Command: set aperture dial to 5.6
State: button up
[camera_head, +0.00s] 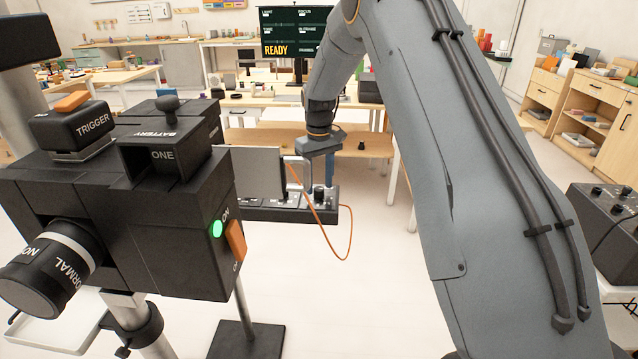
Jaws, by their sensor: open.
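My gripper (299,176) reaches down over a dark control panel (290,214) beyond the camera body, and its jaws look open and empty. A small black knob (319,193) stands at the panel's right end, just right of and below the gripper; I cannot tell whether they touch. The panel's lettering is too small to read, so no 5.6 mark shows and I cannot tell which control is the aperture dial. The black camera body (185,235) fills the left foreground, with a lens barrel (60,265) marked NORMAL.
An orange cable (349,245) hangs in a loop from the panel. A grey plate (257,172) stands behind the panel's left part. The screen (297,32) at the back reads READY. Another dark control box (607,225) stands at the right edge. Open floor (375,300) lies between.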

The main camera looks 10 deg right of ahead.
jog(key=shift+f, duration=0.65)
jog(key=c, duration=1.1)
jog(key=shift+o, duration=0.2)
jog(key=shift+m, duration=0.3)
jog(key=m, duration=0.3)
jog(key=shift+b, duration=0.3)
jog(key=shift+w+r+m, duration=0.1)
jog(key=shift+m, duration=1.9)
jog(key=shift+b, duration=0.3)
